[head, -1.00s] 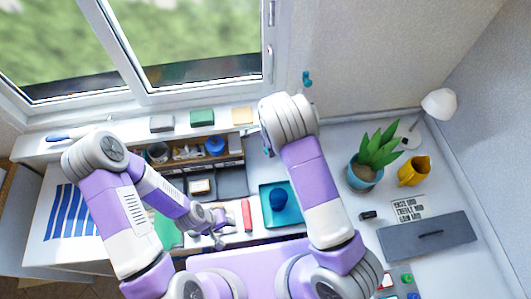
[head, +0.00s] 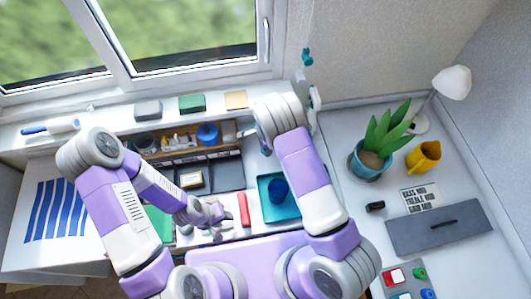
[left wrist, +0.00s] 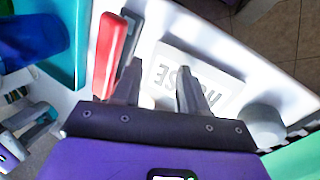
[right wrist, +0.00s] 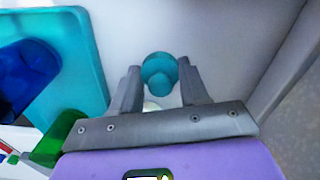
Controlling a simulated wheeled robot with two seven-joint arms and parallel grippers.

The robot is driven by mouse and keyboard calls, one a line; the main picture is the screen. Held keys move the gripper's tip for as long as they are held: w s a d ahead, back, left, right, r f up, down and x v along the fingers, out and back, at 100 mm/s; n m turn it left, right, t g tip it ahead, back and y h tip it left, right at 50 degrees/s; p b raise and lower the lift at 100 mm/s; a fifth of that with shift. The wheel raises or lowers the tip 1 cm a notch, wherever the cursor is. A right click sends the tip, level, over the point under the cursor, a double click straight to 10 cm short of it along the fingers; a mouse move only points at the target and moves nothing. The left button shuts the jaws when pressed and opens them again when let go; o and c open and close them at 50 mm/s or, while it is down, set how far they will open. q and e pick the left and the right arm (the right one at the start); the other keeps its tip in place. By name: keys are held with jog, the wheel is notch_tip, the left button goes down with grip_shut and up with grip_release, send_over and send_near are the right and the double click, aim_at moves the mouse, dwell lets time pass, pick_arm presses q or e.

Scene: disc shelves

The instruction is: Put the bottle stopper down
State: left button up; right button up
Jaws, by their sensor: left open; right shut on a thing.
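The bottle stopper (right wrist: 160,76) is teal with a rounded knob, in the right wrist view. My right gripper (right wrist: 160,84) is shut on it, with a finger on each side. In the head view the right arm hides this gripper, and I cannot make out the stopper there. My left gripper (head: 216,214) is open and empty over the desk. In the left wrist view its fingers (left wrist: 155,78) stand apart above a white surface with grey lettering, beside a red block (left wrist: 112,50).
A teal tray (head: 267,207) holds a blue cup (head: 278,190). The window sill carries small blocks (head: 192,102). A grey panel (head: 438,231) lies at front right.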

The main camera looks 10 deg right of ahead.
pick_arm(q)
jog(key=shift+f, duration=0.1)
pick_arm(e)
notch_tip(320, 180, down, 4)
jog(key=shift+r, duration=0.1)
jog(key=shift+f, duration=0.35)
pick_arm(q)
jog(key=shift+f+b, duration=0.25)
jog(key=shift+b, duration=0.1)
pick_arm(e)
jog(key=shift+f, duration=0.15)
jog(key=o, duration=1)
pick_arm(q)
jog(key=shift+r, duration=0.1)
